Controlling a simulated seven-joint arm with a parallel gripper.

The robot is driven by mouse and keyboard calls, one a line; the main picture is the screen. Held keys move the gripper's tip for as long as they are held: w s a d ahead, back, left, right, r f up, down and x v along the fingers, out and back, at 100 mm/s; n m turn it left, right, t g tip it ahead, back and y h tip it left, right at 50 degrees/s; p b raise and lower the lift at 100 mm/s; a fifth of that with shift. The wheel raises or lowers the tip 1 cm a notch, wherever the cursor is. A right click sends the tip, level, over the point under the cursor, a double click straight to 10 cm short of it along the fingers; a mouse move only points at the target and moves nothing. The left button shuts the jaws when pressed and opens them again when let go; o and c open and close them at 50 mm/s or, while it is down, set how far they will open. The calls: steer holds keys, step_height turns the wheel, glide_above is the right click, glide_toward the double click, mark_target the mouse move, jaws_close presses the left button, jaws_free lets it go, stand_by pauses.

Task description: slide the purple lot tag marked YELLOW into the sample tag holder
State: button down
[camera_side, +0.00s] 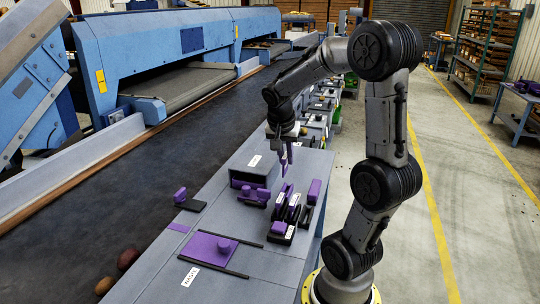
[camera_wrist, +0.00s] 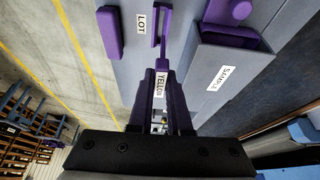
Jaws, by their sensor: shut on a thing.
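My gripper (camera_side: 284,146) is above the work table and shut on a purple tag. In the wrist view the tag's white label reads YELLOW (camera_wrist: 160,84), and the tag stands between my gripper's fingers (camera_wrist: 166,100). A box labelled SAMPLE (camera_wrist: 232,55) is to the right of the held tag in the wrist view, apart from it.
Several black and purple pieces with white labels (camera_side: 288,211) stand upright below my gripper. A purple plate with a knob (camera_side: 208,248) lies between dark rails at the table's front. A dark conveyor belt (camera_side: 110,190) runs along the left.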

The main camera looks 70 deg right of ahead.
steer(key=shift+s+d+f, duration=0.15)
steer(key=shift+s+f, duration=0.05)
steer(key=shift+f, duration=2.3)
steer(key=shift+f, duration=1.45)
steer(key=shift+c, duration=2.3)
jaws_free()
steer(key=shift+r, duration=3.55)
steer(key=shift+w, duration=0.1)
